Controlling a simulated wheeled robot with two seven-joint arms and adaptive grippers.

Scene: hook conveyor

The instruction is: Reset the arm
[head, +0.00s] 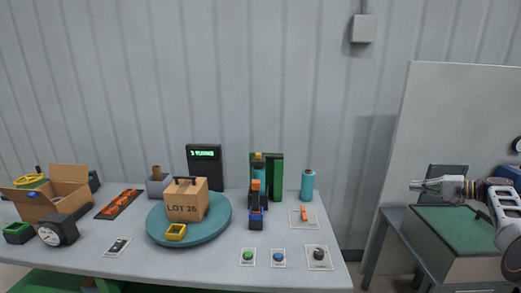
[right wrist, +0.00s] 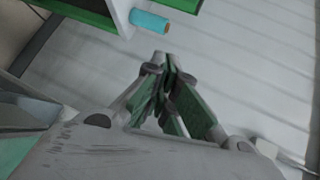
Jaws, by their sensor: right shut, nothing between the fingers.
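My right gripper (head: 427,185) is at the right of the head view, raised in front of the pale panel and clear of the main table. It points left, and its fingers are together with nothing between them. In the right wrist view the green-lined fingers (right wrist: 163,62) meet at their tips. My left gripper does not show in either view.
The long grey table (head: 215,268) holds an open cardboard box (head: 65,200), a turquoise turntable (head: 158,222) carrying a "LOT 26" box (head: 182,208), a turquoise cylinder (head: 307,187) and several buttons. A green-topped side table (head: 450,228) stands below my right gripper.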

